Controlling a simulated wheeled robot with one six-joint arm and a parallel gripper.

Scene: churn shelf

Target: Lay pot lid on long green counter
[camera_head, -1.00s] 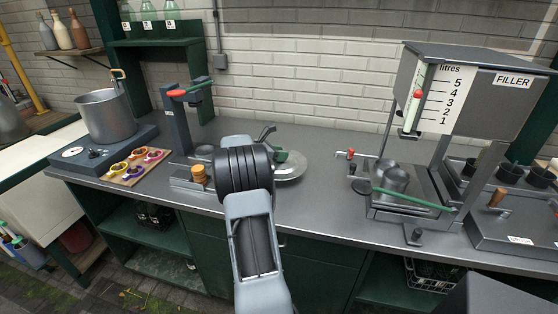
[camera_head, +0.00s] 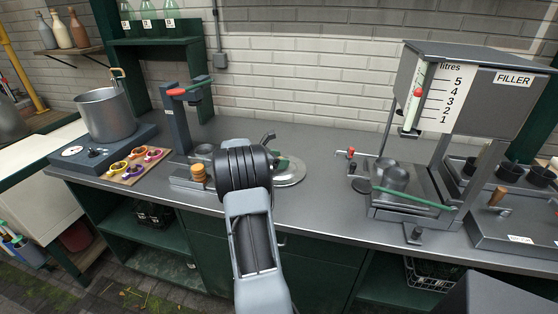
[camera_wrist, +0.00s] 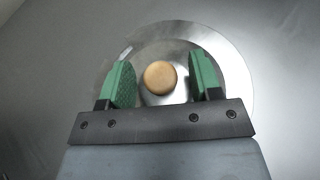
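The pot lid (camera_head: 294,175) is a shiny metal disc lying flat on the grey top of the long counter with green cabinet fronts (camera_head: 325,205). In the wrist view the lid (camera_wrist: 235,75) shows a round wooden knob (camera_wrist: 160,77) at its middle. My gripper (camera_wrist: 162,78) is over the lid, with its green-padded fingers on either side of the knob. The fingers are open, with a gap to the knob on both sides. In the head view my arm hides the left part of the lid and most of my gripper.
A grey post device with a red-tipped lever (camera_head: 180,125) is left of my arm. The filler machine (camera_head: 470,90) stands at the right. Clear counter lies right of the lid.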

